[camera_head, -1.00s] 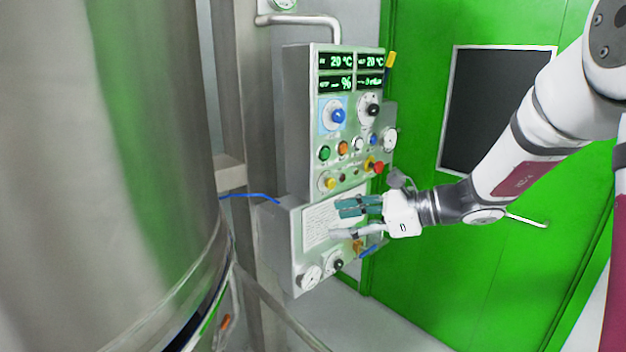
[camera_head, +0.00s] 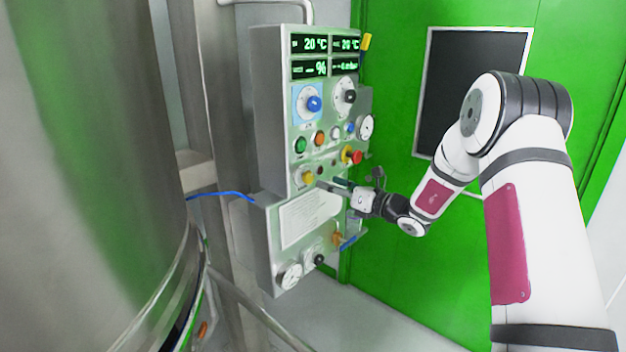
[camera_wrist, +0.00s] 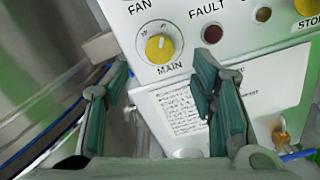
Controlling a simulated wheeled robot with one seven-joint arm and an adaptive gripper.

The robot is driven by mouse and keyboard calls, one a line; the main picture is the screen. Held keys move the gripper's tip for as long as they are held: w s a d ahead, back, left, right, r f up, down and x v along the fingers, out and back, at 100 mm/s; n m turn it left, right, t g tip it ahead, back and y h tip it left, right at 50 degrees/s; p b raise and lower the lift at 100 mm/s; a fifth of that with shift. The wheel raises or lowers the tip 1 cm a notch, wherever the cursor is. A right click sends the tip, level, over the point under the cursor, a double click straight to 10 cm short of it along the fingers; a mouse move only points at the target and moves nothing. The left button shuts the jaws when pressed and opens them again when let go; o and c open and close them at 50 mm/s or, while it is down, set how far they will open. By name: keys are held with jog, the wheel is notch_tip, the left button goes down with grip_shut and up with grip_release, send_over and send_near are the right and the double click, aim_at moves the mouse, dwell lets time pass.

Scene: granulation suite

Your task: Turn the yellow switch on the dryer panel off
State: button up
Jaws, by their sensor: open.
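The yellow switch (camera_wrist: 159,49) is a round yellow knob on a white dial, with the word MAIN beneath it in the wrist view. It also shows in the head view, low on the upper box of the dryer panel (camera_head: 268,110), as a small yellow knob (camera_head: 307,177). My gripper (camera_wrist: 163,85) is open and empty, with its two green-padded fingers apart. In the wrist view the knob lies beyond the fingertips, between them sideways. In the head view my gripper (camera_head: 331,187) is just right of the knob and slightly lower. I cannot tell whether a finger touches the panel.
A red stop button (camera_head: 356,157) sits above and right of the yellow switch. A blue knob (camera_head: 314,104) and several lit buttons are higher up. A large steel vessel (camera_head: 95,150) stands at the left. A green door (camera_head: 400,270) is behind at the right.

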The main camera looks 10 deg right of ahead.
aim_at(310, 178)
jog(key=x, duration=0.6)
jog(key=shift+w+a, duration=0.25)
jog(key=shift+w, duration=0.05)
jog(key=c, duration=1.1)
